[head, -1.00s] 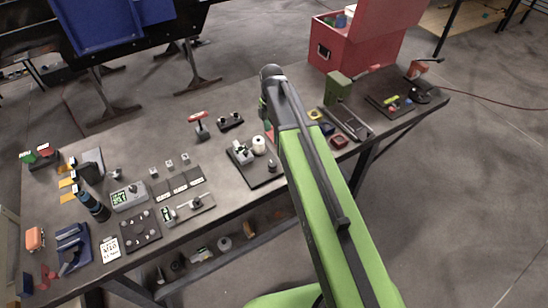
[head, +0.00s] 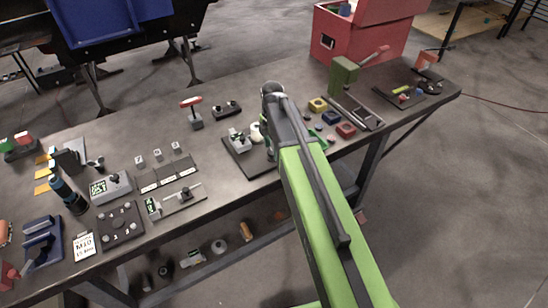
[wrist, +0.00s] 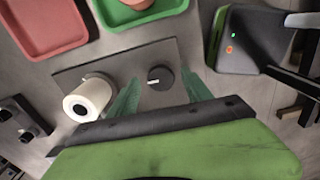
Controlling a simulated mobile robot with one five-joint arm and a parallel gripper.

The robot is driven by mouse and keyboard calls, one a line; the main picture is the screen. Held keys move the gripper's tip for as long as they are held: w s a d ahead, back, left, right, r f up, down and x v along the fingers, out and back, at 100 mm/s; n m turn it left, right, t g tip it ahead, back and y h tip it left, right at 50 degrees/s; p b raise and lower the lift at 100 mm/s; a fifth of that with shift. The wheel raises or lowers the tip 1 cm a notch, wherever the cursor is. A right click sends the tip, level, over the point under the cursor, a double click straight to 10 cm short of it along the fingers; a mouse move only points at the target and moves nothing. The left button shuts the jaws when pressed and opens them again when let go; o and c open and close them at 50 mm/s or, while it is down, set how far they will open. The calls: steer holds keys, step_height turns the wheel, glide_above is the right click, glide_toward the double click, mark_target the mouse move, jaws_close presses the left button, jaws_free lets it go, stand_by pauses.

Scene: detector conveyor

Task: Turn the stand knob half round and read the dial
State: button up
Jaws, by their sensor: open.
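In the wrist view a round black knob (wrist: 160,77) with a white mark sits on a dark stand plate (wrist: 132,61). A white roll-like cylinder (wrist: 88,99) stands beside it on the same plate. My gripper (wrist: 162,79) is open, with its green fingers to the left and right of the knob in the picture; I cannot tell whether they touch it. In the head view the plate (head: 238,164) lies on the bench and bears a small grey unit (head: 238,141) with a greenish face, too small to read. My arm hides the knob there.
A red tray (wrist: 48,22) and a green tray (wrist: 172,9) lie beside the plate. A black two-knob unit (head: 227,109) and a red-topped stand (head: 193,111) are behind it. A green box (head: 344,75) stands to the right. Bare bench lies left of the red-topped stand.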

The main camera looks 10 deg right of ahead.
steer(key=shift+f, duration=0.2)
jaws_close()
stand_by(0.3)
